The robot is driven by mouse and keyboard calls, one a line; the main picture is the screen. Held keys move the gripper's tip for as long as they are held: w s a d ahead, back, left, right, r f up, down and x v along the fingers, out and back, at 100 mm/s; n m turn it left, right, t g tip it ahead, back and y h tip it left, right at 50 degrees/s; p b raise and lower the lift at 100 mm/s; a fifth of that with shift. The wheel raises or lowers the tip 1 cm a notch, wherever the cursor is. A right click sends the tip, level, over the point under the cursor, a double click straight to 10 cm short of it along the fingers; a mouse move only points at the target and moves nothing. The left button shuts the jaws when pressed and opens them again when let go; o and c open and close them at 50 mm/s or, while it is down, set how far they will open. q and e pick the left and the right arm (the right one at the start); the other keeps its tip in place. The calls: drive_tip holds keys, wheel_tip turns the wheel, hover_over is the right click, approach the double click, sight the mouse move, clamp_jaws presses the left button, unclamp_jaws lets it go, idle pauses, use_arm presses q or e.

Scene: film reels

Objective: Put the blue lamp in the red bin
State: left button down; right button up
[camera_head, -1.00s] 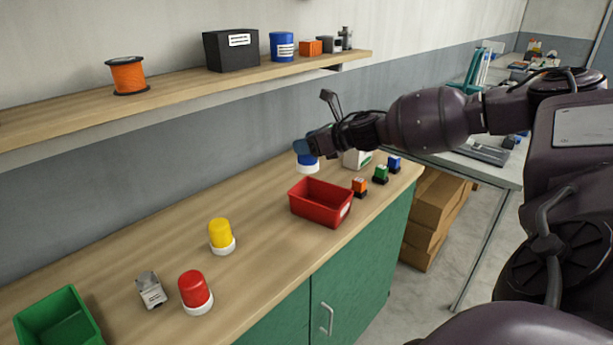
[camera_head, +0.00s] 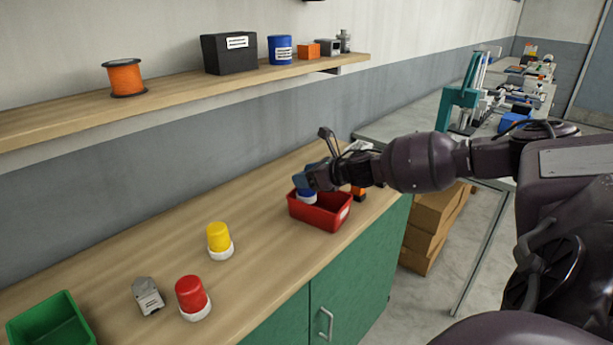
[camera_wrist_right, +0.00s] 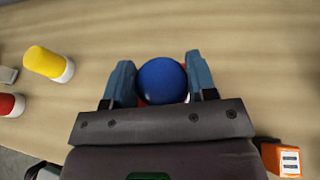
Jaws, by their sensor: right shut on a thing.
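The blue lamp, with a blue dome and white base (camera_head: 307,200), is held over the left part of the red bin (camera_head: 326,219). Its base appears at or slightly below the rim; I cannot tell whether it touches the floor of the bin. My right gripper (camera_head: 306,186) is shut on the lamp. In the right wrist view the blue dome (camera_wrist_right: 162,80) sits between the two fingers, with slivers of red bin beside it. The bin stands on the wooden counter. My left gripper is not in view.
A yellow lamp (camera_head: 219,240) and a red lamp (camera_head: 192,297) stand left of the bin, near a grey device (camera_head: 148,296). A green bin (camera_head: 50,325) is at the lower left. An orange block (camera_head: 358,193) is right of the red bin, partly behind my arm. A shelf hangs above.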

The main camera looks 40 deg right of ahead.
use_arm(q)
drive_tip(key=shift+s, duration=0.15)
use_arm(e)
drive_tip(key=shift+f, duration=0.1)
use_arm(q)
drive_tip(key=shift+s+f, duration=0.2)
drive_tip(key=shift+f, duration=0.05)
use_arm(e)
drive_tip(key=shift+f, duration=0.35)
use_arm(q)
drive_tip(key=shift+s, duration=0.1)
use_arm(e)
drive_tip(key=shift+f, duration=0.15)
